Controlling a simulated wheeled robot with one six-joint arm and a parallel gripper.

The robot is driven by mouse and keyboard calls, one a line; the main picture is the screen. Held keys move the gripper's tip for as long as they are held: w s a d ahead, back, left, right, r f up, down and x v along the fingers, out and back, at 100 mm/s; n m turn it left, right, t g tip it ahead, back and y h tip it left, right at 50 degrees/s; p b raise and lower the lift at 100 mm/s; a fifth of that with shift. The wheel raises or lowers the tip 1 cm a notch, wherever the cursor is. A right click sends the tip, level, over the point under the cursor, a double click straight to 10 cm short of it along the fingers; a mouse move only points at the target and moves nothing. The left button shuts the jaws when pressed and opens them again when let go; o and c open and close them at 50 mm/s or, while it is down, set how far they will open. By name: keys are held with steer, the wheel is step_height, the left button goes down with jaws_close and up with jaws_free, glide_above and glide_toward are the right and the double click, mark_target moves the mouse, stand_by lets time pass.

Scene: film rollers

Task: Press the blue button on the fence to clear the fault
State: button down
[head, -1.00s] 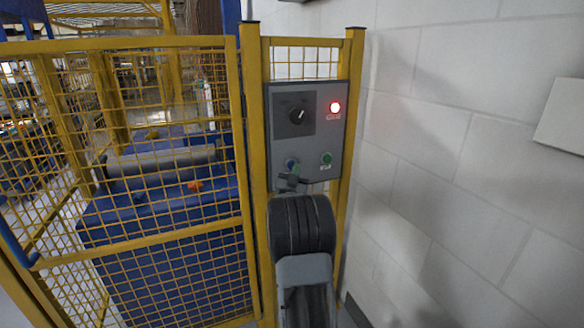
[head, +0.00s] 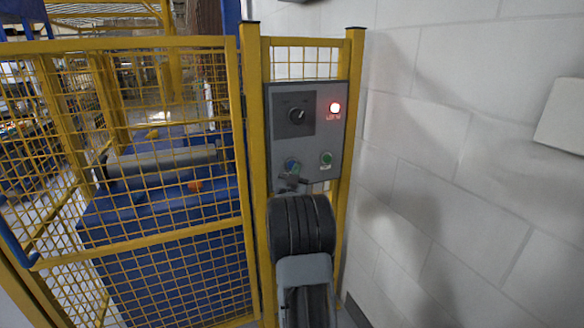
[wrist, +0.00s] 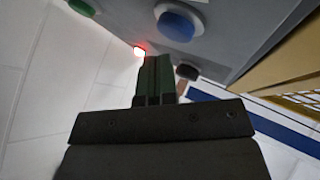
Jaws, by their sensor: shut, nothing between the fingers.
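The blue button (head: 292,166) is at the lower left of the grey control panel (head: 321,130) on the yellow fence. It also shows large in the wrist view (wrist: 180,22), at the top and right of my fingers. My gripper (head: 290,180) is shut and empty just below the blue button in the head view. In the wrist view its closed fingertips (wrist: 156,62) look apart from the button, though the exact gap is hard to judge. A red lamp (head: 335,107) glows at the panel's upper right.
A green button (head: 326,159) is right of the blue one, and a black rotary switch (head: 296,115) is above. Yellow fence posts (head: 254,150) flank the panel. A white block wall (head: 440,150) stands close on the right. Rollers and blue machinery (head: 165,215) lie behind the mesh.

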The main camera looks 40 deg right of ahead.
steer(key=shift+w+d+b, duration=0.15)
steer(key=shift+w+b, duration=0.1)
steer(key=shift+b, duration=0.2)
stand_by(0.4)
steer(key=shift+w+d+b, duration=0.2)
steer(key=shift+w+b, duration=0.15)
steer(key=shift+w, duration=0.2)
stand_by(0.9)
steer(key=shift+s, duration=0.15)
stand_by(0.3)
steer(key=shift+s+a+b, duration=0.35)
steer(key=shift+s+b, duration=0.3)
steer(key=shift+b, duration=0.05)
steer(key=s+b, duration=0.1)
steer(key=s+a+b, duration=0.1)
steer(key=s, duration=0.1)
steer(key=s+b, duration=0.1)
steer(key=shift+s+a, duration=0.35)
steer(key=shift+a, duration=0.05)
stand_by(0.8)
